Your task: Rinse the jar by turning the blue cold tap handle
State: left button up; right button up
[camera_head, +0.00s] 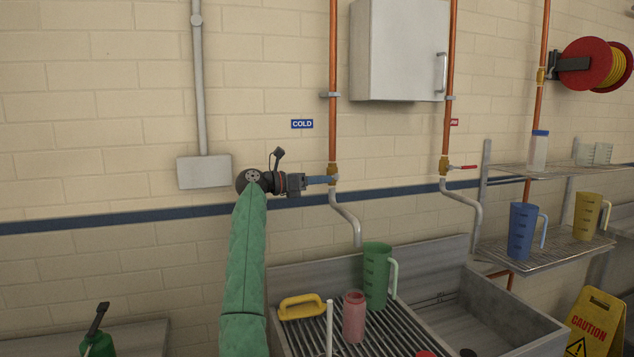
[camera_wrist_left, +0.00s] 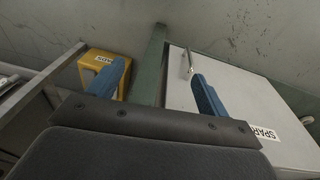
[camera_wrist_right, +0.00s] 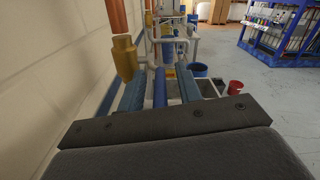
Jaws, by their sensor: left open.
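The blue cold tap handle (camera_head: 322,180) points left from the brass valve on the copper pipe, below the COLD sign. My right gripper (camera_head: 308,182) is at this handle. In the right wrist view the blue handle (camera_wrist_right: 160,87) lies between its two fingers (camera_wrist_right: 161,90), which look partly spread, with narrow gaps on both sides. A pink jar (camera_head: 354,317) stands upright on the ribbed drainboard. No water shows at the cold spout (camera_head: 356,236). My left gripper (camera_wrist_left: 158,90) is open and empty; it is outside the head view.
A green jug (camera_head: 376,275) and a yellow-handled item (camera_head: 301,307) are on the drainboard (camera_head: 398,325). The red tap handle (camera_head: 463,167) is to the right, above the sink basin (camera_head: 490,315). A yellow caution sign (camera_head: 595,325) stands at right. A yellow box (camera_wrist_left: 98,70) is near the left gripper.

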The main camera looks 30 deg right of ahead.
grip_shut()
dwell(1.0)
